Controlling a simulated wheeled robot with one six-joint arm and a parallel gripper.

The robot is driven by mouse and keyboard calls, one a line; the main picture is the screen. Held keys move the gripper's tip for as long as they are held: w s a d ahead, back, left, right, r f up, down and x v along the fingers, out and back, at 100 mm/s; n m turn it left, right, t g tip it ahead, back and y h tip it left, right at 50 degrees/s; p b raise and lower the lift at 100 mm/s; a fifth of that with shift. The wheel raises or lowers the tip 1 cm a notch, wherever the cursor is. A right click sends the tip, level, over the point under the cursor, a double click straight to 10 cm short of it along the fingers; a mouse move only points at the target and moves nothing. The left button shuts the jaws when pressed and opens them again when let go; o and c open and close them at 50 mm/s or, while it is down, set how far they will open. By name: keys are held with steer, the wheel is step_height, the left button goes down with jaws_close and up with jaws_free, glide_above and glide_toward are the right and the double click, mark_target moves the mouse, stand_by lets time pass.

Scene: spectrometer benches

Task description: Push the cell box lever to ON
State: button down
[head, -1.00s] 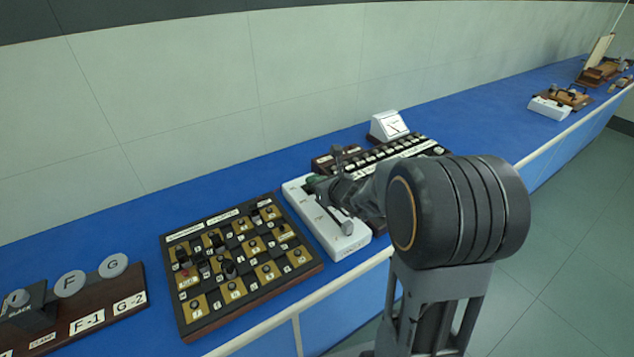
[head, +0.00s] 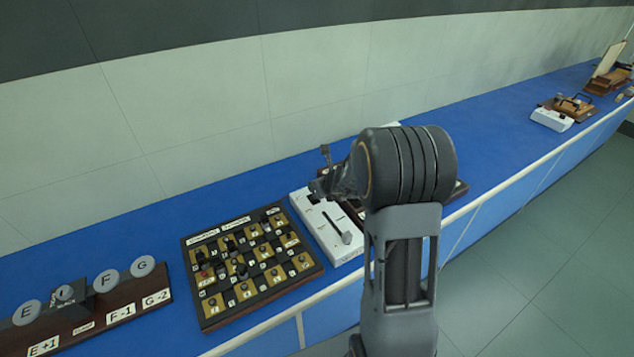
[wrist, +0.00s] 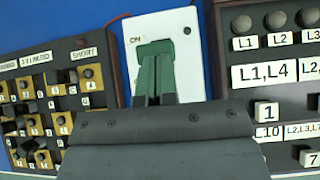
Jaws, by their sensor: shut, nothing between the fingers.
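The cell box (head: 331,243) is a white box on the blue bench, right of the switch board. Its grey lever (head: 341,230) leans toward the bench's front edge in the head view. In the wrist view, the box (wrist: 186,22) shows its ON label (wrist: 135,39) at the far end, beside a dark green patch (wrist: 154,48). My gripper (head: 317,187) is shut and empty over the far end of the box; its fingers (wrist: 156,88) also show in the wrist view. I cannot tell whether they touch the box. The lever is not visible in the wrist view.
The switch board (head: 250,262) lies close on the left, and a dark labelled panel (wrist: 262,84) close on the right. A board with round knobs (head: 122,308) is at the far left. Blue bench shows behind the switch board.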

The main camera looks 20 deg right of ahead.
steer(key=shift+w+a+r+p, duration=0.15)
steer(key=shift+w, duration=0.85)
steer(key=shift+w+a+r+p, duration=0.15)
steer(key=shift+w, duration=0.85)
steer(key=shift+w, duration=0.1)
steer(key=shift+r, duration=0.1)
steer(key=s+r+p, duration=0.3)
steer(key=r+p, duration=0.4)
steer(key=r, duration=0.2)
steer(key=shift+s+d+p, duration=0.2)
steer(key=shift+p, duration=0.1)
steer(key=shift+r, duration=0.1)
